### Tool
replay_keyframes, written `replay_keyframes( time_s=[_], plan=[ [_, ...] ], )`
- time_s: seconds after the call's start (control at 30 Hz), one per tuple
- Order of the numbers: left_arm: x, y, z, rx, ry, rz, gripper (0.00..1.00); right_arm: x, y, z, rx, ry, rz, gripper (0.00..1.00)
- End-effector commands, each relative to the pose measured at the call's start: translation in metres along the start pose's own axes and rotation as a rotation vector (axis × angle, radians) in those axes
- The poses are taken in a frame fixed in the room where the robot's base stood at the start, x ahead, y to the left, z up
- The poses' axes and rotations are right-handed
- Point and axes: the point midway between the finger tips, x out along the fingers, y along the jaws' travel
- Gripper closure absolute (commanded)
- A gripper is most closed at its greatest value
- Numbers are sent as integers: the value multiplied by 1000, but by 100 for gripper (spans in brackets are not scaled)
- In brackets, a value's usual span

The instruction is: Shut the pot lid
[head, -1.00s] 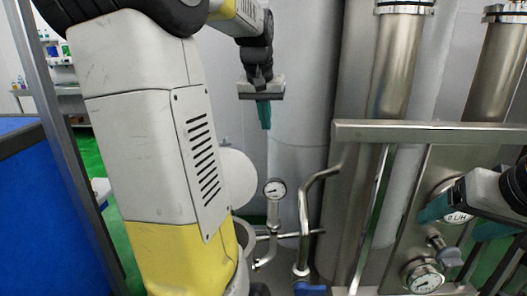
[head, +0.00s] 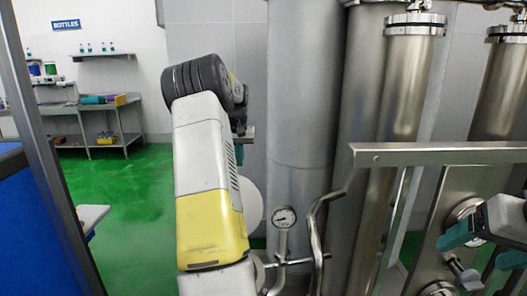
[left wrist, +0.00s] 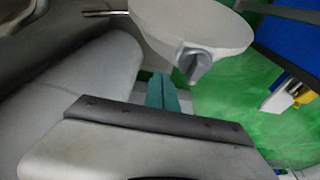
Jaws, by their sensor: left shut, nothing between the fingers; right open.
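The pot lid (head: 250,206) is a pale round disc, partly hidden behind my left arm in the head view. In the left wrist view, the lid (left wrist: 205,22) fills the top, tilted, with a grey knob-like fitting (left wrist: 195,62) on its lower side. My left gripper (left wrist: 162,92) is shut and empty, its teal fingers just below and left of that fitting; I cannot tell whether they touch. In the head view only a bit of the left gripper (head: 239,154) shows past the arm. My right gripper (head: 483,248) is open at the right edge. The pot body is hidden.
A pressure gauge (head: 284,217) on thin pipes stands right of the lid. A metal rail (head: 440,154) and tall steel columns (head: 405,80) fill the right. Green floor (head: 125,200) is clear at left, before a steel table (head: 85,112).

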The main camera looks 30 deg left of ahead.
Motion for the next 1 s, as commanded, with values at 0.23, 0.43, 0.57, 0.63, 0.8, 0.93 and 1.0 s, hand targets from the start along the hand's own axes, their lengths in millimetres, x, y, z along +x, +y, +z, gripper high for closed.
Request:
replay_keyframes(
  time_s=[0.23, 0.43, 0.57, 0.63, 0.8, 0.93, 1.0],
  plan=[
    [28, 0, 13, 0, 1, 0, 100, 0, 0, 0, 0, 0, 0, 22],
    [22, 0, 33, 0, 0, 0, 100, 0, 0, 0, 0, 0, 0, 22],
    [20, 0, 38, 0, 1, 0, 100, 0, 0, 0, 0, 0, 0, 22],
    [20, 0, 38, 0, 1, 0, 100, 0, 0, 0, 0, 0, 0, 22],
    [20, 0, 38, 0, 1, 0, 100, 0, 0, 0, 0, 0, 0, 22],
    [20, 0, 38, 0, 3, 0, 100, 0, 0, 0, 0, 0, 0, 22],
    [19, 0, 39, 1, 9, 0, 100, 0, 0, 0, 0, 0, 0, 22]
  ],
)
